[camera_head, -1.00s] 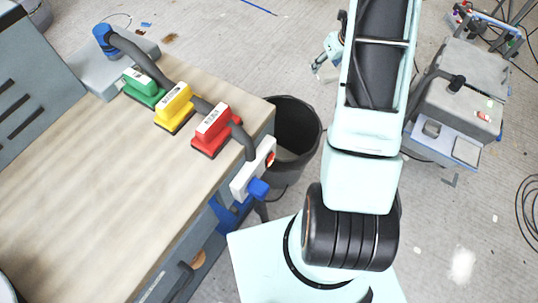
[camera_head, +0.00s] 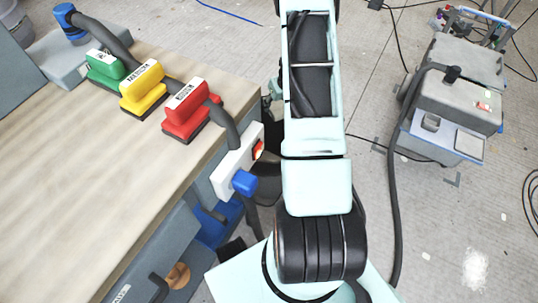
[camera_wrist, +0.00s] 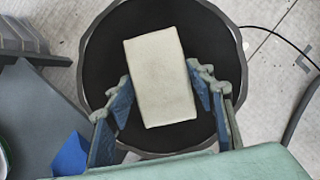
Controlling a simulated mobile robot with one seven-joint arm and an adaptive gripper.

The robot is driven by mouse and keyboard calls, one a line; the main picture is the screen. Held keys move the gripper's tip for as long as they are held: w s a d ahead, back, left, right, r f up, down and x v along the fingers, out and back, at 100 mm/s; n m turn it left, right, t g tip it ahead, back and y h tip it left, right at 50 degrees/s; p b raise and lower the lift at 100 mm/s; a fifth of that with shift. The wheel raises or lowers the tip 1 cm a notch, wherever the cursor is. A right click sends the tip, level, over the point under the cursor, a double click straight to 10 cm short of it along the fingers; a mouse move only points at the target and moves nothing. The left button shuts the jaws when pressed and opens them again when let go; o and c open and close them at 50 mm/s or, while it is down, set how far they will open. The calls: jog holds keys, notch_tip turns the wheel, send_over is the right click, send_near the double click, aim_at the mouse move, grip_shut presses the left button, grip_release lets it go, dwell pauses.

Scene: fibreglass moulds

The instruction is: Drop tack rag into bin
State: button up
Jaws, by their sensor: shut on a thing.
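The tack rag (camera_wrist: 160,80) is a pale cream rectangular block in the middle of the wrist view. My gripper (camera_wrist: 162,88) is shut on it, with a blue-grey finger on either side. The black round bin (camera_wrist: 222,30) lies below, and the rag appears within the outline of its open mouth. The height of the rag above the rim is hard to judge. In the head view the bin (camera_head: 268,183) is mostly hidden behind my arm, and the rag does not show there.
A wooden-topped workbench (camera_head: 60,185) stands at the left, with green (camera_head: 104,66), yellow (camera_head: 142,90) and red (camera_head: 187,110) sanding blocks and a dark hose. A grey machine (camera_head: 458,90) on a cart stands at the right. A cable crosses the floor beside my arm.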

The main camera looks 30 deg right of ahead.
notch_tip(320, 180, down, 6)
jog(key=b, duration=0.4)
jog(key=shift+r+b, duration=0.2)
jog(key=shift+b, duration=0.2)
jog(key=o, duration=1.1)
jog(key=v, duration=1.2)
jog(key=shift+s, duration=0.1)
